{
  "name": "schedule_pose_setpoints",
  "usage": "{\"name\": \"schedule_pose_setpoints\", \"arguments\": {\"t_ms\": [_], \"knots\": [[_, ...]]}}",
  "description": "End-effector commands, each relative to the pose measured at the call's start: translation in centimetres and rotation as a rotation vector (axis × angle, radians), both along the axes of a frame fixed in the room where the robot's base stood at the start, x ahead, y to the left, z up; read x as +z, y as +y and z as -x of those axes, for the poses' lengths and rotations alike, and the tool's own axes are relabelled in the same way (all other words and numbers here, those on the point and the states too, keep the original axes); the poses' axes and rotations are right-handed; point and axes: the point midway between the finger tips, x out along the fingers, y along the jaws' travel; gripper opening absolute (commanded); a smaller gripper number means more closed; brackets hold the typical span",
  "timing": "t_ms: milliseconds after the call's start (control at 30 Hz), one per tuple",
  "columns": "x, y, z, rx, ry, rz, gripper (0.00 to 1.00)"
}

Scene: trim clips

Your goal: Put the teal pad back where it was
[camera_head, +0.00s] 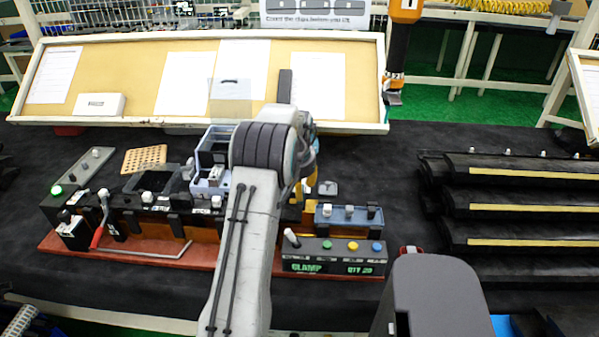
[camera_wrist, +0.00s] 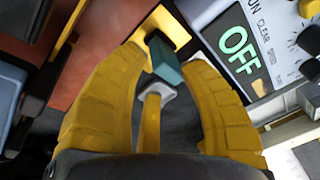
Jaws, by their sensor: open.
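A small teal pad (camera_wrist: 164,60) shows in the wrist view, between and just beyond the tips of my gripper (camera_wrist: 167,68). The two yellow fingers are spread on either side of it, and I cannot tell whether either one touches it. The pad stands by a yellow bracket (camera_wrist: 162,27), with a grey piece (camera_wrist: 158,93) and a yellow bar (camera_wrist: 152,122) on the near side of it. In the head view my arm hides the pad and most of my gripper; only a bit of yellow shows at its right side.
A panel with a green OFF display (camera_wrist: 238,52) and knobs is close to the right finger. In the head view, a red-brown base (camera_head: 150,258) carries several fixtures and a box (camera_head: 334,256) with coloured buttons. Black stepped racks (camera_head: 525,205) stand at right. A tan board (camera_head: 130,65) is behind.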

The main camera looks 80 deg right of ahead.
Motion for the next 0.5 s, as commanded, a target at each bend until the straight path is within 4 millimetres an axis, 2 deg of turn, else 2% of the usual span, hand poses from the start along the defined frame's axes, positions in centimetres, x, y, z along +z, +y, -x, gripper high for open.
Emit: {"name": "schedule_pose_setpoints", "arguments": {"t_ms": [133,300,500], "knots": [[1.4,0.4,0.0,0.0,0.001,0.006,0.38],[4.6,1.1,0.0,0.0,0.001,0.006,0.38],[7.2,1.7,0.0,0.0,0.0,0.003,0.38]]}}
